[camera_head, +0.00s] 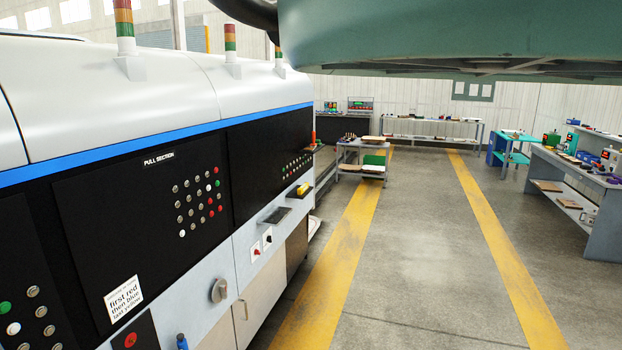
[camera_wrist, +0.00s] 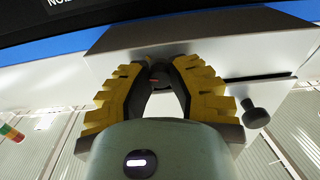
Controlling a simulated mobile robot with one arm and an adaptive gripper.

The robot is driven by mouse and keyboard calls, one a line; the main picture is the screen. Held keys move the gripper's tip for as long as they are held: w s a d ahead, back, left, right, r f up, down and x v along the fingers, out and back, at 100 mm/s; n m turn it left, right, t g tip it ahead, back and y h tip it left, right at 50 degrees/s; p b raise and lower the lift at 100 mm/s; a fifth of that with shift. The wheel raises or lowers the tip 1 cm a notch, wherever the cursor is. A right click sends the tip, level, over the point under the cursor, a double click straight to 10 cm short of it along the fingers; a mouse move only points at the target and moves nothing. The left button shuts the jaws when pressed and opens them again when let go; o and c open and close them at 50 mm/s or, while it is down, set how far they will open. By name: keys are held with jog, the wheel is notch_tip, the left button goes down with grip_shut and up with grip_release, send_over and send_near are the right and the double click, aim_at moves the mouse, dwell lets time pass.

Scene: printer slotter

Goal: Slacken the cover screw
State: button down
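In the wrist view, my gripper (camera_wrist: 164,70) has ridged yellow-and-black fingers that converge on a dark round knob (camera_wrist: 161,78), which looks like a cover screw. The fingertips sit on either side of it with no clear gap, and they hide most of it. A second dark knob (camera_wrist: 255,112) sticks out from the light grey cover (camera_wrist: 215,45) to the right, apart from the fingers. My gripper is not in the head view, and I cannot pick out the screw there.
In the head view, the white and black machine (camera_head: 120,190) with rows of buttons fills the left. A grey rotary knob (camera_head: 219,290) juts from its lower panel. Open floor (camera_head: 420,240) lies between yellow stripes. A small cart (camera_head: 362,160) and a workbench (camera_head: 580,185) stand beyond.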

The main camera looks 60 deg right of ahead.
jog(key=shift+f+n+b, duration=0.25)
jog(key=shift+n+b, duration=0.05)
jog(key=shift+b, duration=0.55)
jog(key=n+b, duration=0.1)
jog(key=n, duration=0.5)
jog(key=n+b, duration=0.2)
jog(key=n, duration=0.4)
jog(key=n+b, duration=0.1)
jog(key=n, duration=0.6)
jog(key=shift+w+d+r+b, duration=0.15)
jog(key=shift+d+r+b, duration=0.1)
jog(key=shift+d+b, duration=0.05)
jog(key=c, duration=1.2)
grip_release()
jog(key=shift+d, duration=0.1)
jog(key=o, duration=0.4)
jog(key=shift+a, duration=0.25)
jog(key=shift+c, duration=0.2)
